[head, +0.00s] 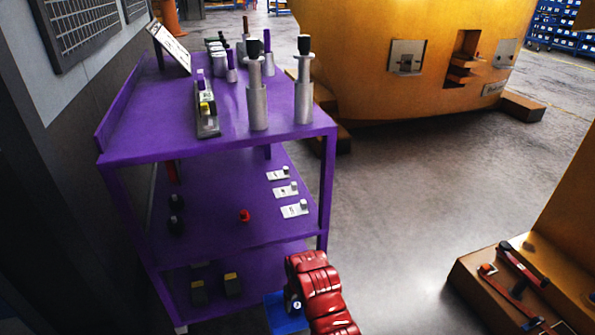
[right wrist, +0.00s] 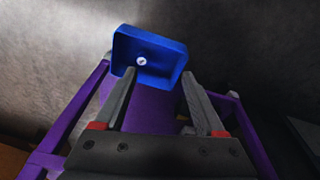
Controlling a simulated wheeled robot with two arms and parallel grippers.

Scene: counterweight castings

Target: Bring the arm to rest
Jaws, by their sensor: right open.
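My right arm (head: 318,290) comes in red at the bottom centre of the head view, low in front of the purple cart. My right gripper (right wrist: 160,75) is open in the right wrist view, its two grey fingers apart with nothing between them. Beyond the fingertips is a blue tray (right wrist: 172,52) with a small white round thing (right wrist: 142,61) in it. The tray (head: 285,318) is partly hidden by my arm in the head view. Whether the fingers touch the tray I cannot tell. My left gripper is not in view.
The purple cart (head: 150,133) stands left, with metal cylinders (head: 257,100) on top and several small white-based parts (head: 294,209) on the shelf below. A large orange casting (head: 380,60) is behind, and a brown block with red clamps (head: 515,270) lower right. The floor (head: 420,190) between is clear.

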